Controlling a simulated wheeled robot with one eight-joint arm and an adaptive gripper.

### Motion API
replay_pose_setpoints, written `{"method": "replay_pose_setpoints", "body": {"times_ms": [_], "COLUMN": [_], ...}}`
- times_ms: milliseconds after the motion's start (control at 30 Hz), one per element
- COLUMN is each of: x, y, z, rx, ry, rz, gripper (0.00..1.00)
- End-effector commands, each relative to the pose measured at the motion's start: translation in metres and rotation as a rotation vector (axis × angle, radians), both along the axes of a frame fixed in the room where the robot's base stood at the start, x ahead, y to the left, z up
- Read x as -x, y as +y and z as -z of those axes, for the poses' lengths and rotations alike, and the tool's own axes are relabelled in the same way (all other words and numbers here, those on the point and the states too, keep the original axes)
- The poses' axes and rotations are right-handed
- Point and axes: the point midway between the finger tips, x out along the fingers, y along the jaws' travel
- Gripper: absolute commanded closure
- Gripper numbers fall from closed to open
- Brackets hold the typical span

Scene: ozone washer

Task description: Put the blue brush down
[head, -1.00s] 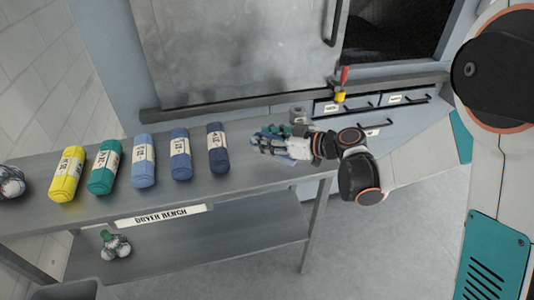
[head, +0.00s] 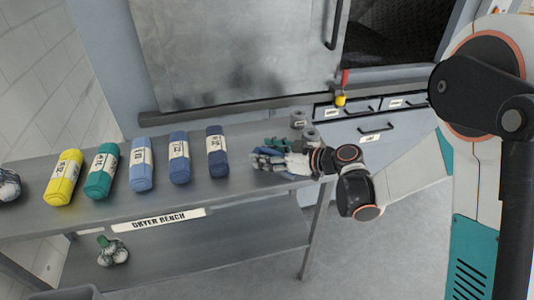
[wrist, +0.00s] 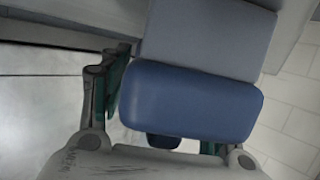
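My gripper (head: 262,160) is at the right end of the bench, low over its top or touching it; I cannot tell which. A blue block, which looks like the blue brush (wrist: 190,100), fills the middle of the wrist view between the fingers. The left finger (wrist: 108,85) with its teal pad lies along the block's left edge. The right finger is mostly hidden behind the block. In the head view the blue brush is small among the fingers, and its underside is hidden.
The bench (head: 110,215), labelled DRYER BENCH, holds a row of rolled bundles: yellow (head: 64,178), green (head: 102,171) and several blue ones.

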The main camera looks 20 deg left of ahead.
Motion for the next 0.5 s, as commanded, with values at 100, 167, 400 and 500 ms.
{"method": "replay_pose_setpoints", "body": {"times_ms": [100, 167, 400, 500], "x": [0.0, 0.0, 0.003, 0.007], "y": [0.0, 0.0, -0.017, -0.036], "z": [0.0, 0.0, -0.009, -0.016], "rx": [0.0, 0.0, 0.001, 0.001], "ry": [0.0, 0.0, 0.001, 0.001], "rz": [0.0, 0.0, 0.002, 0.004], "gripper": [0.43, 0.43, 0.43, 0.43]}}
